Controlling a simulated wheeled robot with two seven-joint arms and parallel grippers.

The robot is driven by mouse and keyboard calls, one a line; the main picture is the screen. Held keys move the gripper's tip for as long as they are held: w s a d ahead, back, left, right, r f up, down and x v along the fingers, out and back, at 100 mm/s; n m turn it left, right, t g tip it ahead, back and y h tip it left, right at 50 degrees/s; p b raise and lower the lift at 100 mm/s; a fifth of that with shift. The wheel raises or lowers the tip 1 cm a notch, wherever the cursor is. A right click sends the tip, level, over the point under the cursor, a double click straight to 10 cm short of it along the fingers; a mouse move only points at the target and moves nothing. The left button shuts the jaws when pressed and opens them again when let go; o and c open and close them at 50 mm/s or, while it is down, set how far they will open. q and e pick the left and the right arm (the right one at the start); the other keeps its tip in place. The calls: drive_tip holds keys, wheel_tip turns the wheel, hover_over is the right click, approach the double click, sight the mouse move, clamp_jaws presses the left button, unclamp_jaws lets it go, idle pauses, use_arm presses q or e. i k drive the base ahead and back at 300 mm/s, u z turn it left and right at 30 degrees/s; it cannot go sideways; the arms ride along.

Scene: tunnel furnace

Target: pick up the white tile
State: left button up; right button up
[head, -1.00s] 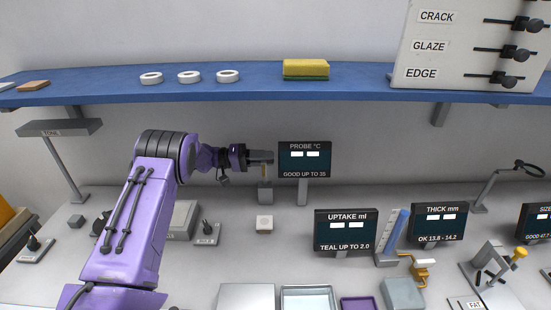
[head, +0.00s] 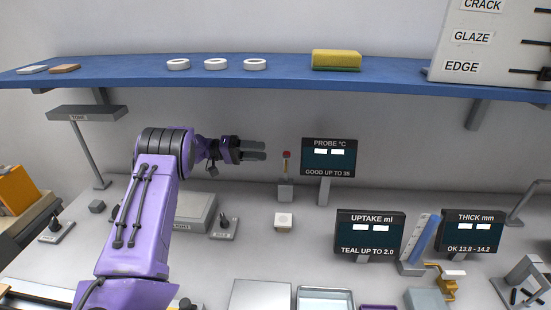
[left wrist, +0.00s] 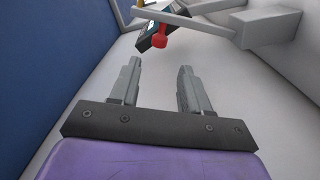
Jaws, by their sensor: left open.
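A flat white tile (head: 32,70) lies at the left end of the blue shelf, beside a brown tile (head: 64,68). Another small white piece (head: 455,272) rests on a yellow stand at the lower right. My left gripper (head: 264,150) is open and empty, to the right of the shelf tiles and below shelf height. In the left wrist view its two fingers (left wrist: 160,68) are apart with nothing between them. A red-tipped probe (head: 287,155) stands just right of the fingertips in a grey block; its red knob (left wrist: 160,42) shows beyond them in the wrist view. My right gripper is not visible.
The blue shelf (head: 220,85) also carries white rings (head: 215,64) and a yellow sponge-like block (head: 336,60). The PROBE display (head: 328,160) stands right of the probe. A small white block (head: 283,222) sits on the grey bench. Air left of the gripper holds my arm.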

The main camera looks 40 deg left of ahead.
sight(281, 219)
drive_tip(key=k, duration=1)
